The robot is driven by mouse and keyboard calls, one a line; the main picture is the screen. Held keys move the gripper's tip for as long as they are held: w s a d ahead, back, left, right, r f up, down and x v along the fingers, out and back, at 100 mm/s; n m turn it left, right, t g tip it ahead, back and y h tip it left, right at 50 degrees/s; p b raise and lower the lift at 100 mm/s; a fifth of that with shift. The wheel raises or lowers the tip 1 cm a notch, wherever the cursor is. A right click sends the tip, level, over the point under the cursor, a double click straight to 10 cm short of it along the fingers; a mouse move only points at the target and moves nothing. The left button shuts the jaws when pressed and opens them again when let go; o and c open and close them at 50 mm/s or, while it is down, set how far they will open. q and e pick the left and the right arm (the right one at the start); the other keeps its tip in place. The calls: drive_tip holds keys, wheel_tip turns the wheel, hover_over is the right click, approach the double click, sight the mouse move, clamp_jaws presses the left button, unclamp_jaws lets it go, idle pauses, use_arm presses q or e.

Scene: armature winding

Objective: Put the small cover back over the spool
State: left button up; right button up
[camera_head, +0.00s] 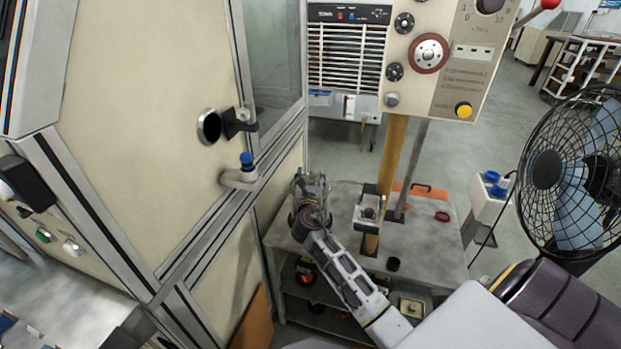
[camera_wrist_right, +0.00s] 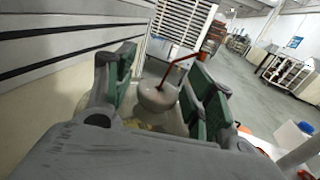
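My right gripper (camera_head: 312,192) is above the left end of the grey metal table, close to the cream cabinet. In the right wrist view its two green-padded fingers (camera_wrist_right: 160,88) stand wide apart. A pale, rounded piece with a thin red rod (camera_wrist_right: 158,97) shows between and beyond them. It looks apart from the pads, and I cannot tell whether it is the small cover or part of the spool. In the head view the gripper hides what lies under it. I cannot make out the spool for certain. My left gripper is not in view.
The cream cabinet (camera_head: 150,130), with a blue-capped fitting (camera_head: 240,172), stands close at the left. The table (camera_head: 425,238) carries a yellow post (camera_head: 391,160), a metal clamp-like block (camera_head: 369,209) and a red ring (camera_head: 442,216). A large fan (camera_head: 575,180) stands at the right.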

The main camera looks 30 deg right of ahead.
drive_tip(key=shift+s+a, duration=0.25)
drive_tip(key=shift+s, duration=0.05)
drive_tip(key=shift+s+a, duration=0.3)
drive_tip(key=shift+s, duration=0.2)
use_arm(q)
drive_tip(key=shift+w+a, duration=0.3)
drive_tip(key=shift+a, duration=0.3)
use_arm(e)
drive_tip(key=shift+v, duration=3)
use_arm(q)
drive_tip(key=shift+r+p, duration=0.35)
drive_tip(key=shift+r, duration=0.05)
use_arm(e)
drive_tip(key=shift+r, duration=0.3)
drive_tip(key=shift+r+p, duration=0.75)
drive_tip(key=shift+r, duration=0.05)
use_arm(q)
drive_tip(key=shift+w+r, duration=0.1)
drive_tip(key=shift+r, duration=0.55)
use_arm(e)
drive_tip(key=shift+f, duration=0.1)
